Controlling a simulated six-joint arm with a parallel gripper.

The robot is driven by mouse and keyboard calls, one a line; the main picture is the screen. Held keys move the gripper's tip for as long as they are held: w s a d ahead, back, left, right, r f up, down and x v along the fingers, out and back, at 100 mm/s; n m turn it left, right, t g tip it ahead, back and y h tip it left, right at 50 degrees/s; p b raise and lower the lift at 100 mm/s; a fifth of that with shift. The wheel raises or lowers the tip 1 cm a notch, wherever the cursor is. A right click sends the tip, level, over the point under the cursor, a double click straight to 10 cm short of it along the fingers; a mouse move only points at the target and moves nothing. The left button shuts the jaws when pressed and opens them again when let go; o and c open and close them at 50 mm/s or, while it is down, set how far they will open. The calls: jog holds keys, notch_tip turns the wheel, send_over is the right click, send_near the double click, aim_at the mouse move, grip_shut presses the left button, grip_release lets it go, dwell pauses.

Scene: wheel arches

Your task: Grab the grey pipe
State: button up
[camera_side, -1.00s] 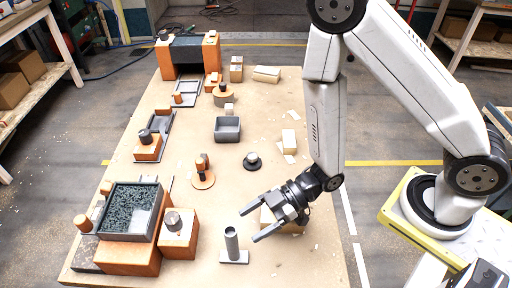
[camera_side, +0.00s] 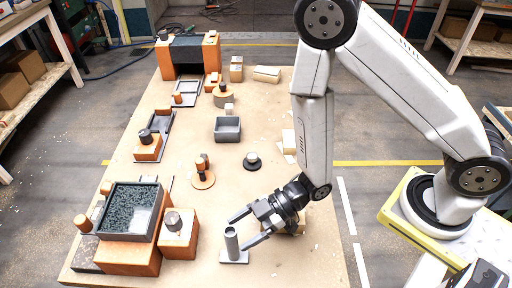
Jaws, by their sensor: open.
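The grey pipe (camera_side: 232,243) stands upright on a flat grey base (camera_side: 235,258) near the front of the table. My gripper (camera_side: 237,231) is open, with its fingers pointing left toward the pipe. One finger lies just behind the pipe's top in the picture and the other just to its right. The pipe appears at or between the fingertips. I cannot tell whether either finger touches it.
An orange block (camera_side: 178,240) with a grey cylinder and a dark tray of granules (camera_side: 130,210) stand left of the pipe. A pale block (camera_side: 297,222) is partly hidden behind my gripper. A black disc with a knob (camera_side: 252,161) lies further back. Table front right is clear.

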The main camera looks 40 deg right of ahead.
aim_at(232, 246)
jog(key=shift+x, duration=2.45)
jog(key=shift+d+f, duration=0.1)
jog(key=shift+f, duration=0.05)
grip_shut()
